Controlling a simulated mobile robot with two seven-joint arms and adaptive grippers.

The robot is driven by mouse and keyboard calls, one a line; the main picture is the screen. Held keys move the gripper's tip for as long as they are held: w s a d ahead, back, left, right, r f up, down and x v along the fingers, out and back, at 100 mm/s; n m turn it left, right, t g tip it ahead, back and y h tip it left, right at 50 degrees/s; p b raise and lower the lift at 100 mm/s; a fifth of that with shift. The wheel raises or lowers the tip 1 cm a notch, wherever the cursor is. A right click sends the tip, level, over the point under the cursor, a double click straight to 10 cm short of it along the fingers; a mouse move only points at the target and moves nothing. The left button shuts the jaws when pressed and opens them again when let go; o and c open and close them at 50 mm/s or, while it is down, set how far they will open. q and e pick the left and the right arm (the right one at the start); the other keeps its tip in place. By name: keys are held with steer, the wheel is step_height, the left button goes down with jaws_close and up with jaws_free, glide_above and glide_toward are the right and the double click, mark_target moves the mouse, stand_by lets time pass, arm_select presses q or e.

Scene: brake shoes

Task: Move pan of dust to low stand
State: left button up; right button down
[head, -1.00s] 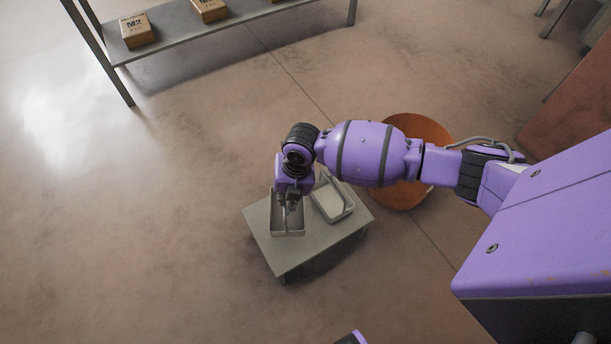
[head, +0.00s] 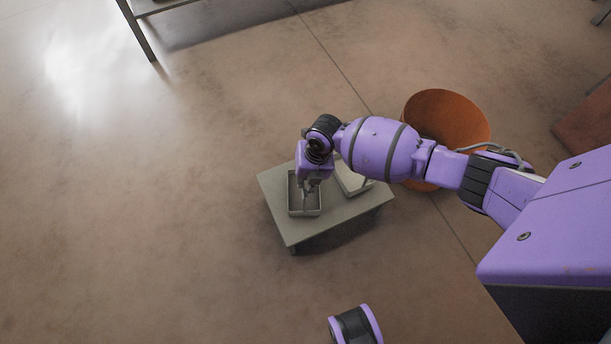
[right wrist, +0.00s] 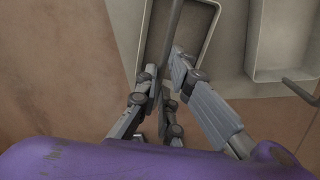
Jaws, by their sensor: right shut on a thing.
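A grey rectangular pan (head: 304,213) with raised walls is at the left part of the low stand (head: 345,215). My right gripper (head: 309,190) is over this pan, pointing down. In the right wrist view, my right gripper (right wrist: 167,78) is shut on a thin dark bar handle (right wrist: 173,35) that runs across the pan (right wrist: 212,22). I cannot tell whether the pan rests on the stand or hangs just above it. No dust is clearly visible in it. My left gripper is out of view.
A second pale pan (head: 352,182) is on the stand to the right, partly hidden by my arm; it also shows in the right wrist view (right wrist: 280,75). An orange round bin (head: 448,118) stands behind. A shelf leg (head: 136,32) is upper left. The floor left is clear.

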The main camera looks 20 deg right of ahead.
steer(key=shift+w+r, duration=0.1)
steer(key=shift+r, duration=0.05)
steer(key=c, duration=2.3)
jaws_free()
steer(key=shift+f, duration=0.2)
steer(key=o, duration=0.4)
